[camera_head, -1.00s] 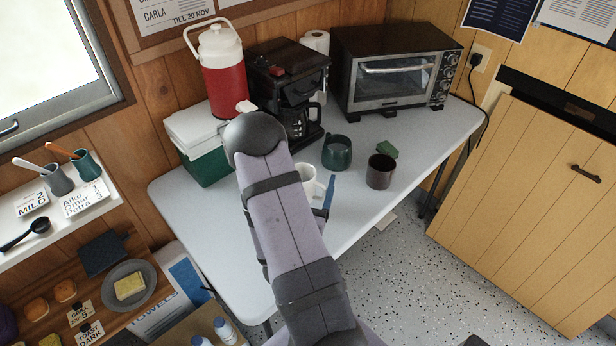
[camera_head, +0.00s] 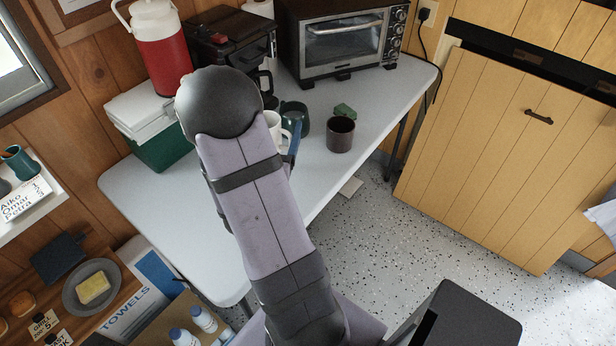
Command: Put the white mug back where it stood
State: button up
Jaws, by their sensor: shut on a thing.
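The white mug (camera_head: 273,124) is partly hidden behind my arm, near the back middle of the white table (camera_head: 170,212). My gripper (camera_head: 292,142) is mostly hidden by the arm. A blue part of it shows against the mug's right side, and it is shut on the mug. I cannot tell whether the mug touches the table. A dark teal mug (camera_head: 300,118) is just behind and right of it, partly overlapped. A dark brown mug (camera_head: 340,136) stands farther right.
A coffee maker (camera_head: 225,40), a toaster oven (camera_head: 340,45) and a red jug (camera_head: 157,50) on a green cooler (camera_head: 160,150) line the back. A green sponge-like block (camera_head: 344,110) lies behind the brown mug. The table's front left is clear.

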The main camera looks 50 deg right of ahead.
jog(key=s+d+m+g+h+b, duration=0.1)
jog(key=s+d+m+g+h, duration=0.1)
jog(key=s+d+m+g, duration=0.65)
jog(key=shift+w+a+f+n+g+b, duration=0.2)
jog(key=shift+a+f+n, duration=0.2)
jog(key=shift+f, duration=1.4)
jog(key=shift+w+a+f+n+g+b, duration=0.15)
jog(key=shift+a+f+n, duration=0.25)
jog(key=shift+f, duration=1.35)
jog(key=shift+w+a+f+n+g+b, duration=0.25)
jog(key=shift+a+f, duration=0.2)
jog(key=shift+f, duration=1.35)
jog(key=shift+f, duration=0.15)
jog(key=o, duration=1.5)
jog(key=shift+s, duration=0.1)
jog(key=shift+r, duration=0.2)
jog(key=shift+a+f, duration=0.15)
jog(key=shift+a, duration=0.25)
jog(key=a, duration=0.7)
jog(key=w+a+b, duration=0.1)
jog(key=a, duration=0.3)
jog(key=shift+a, duration=0.15)
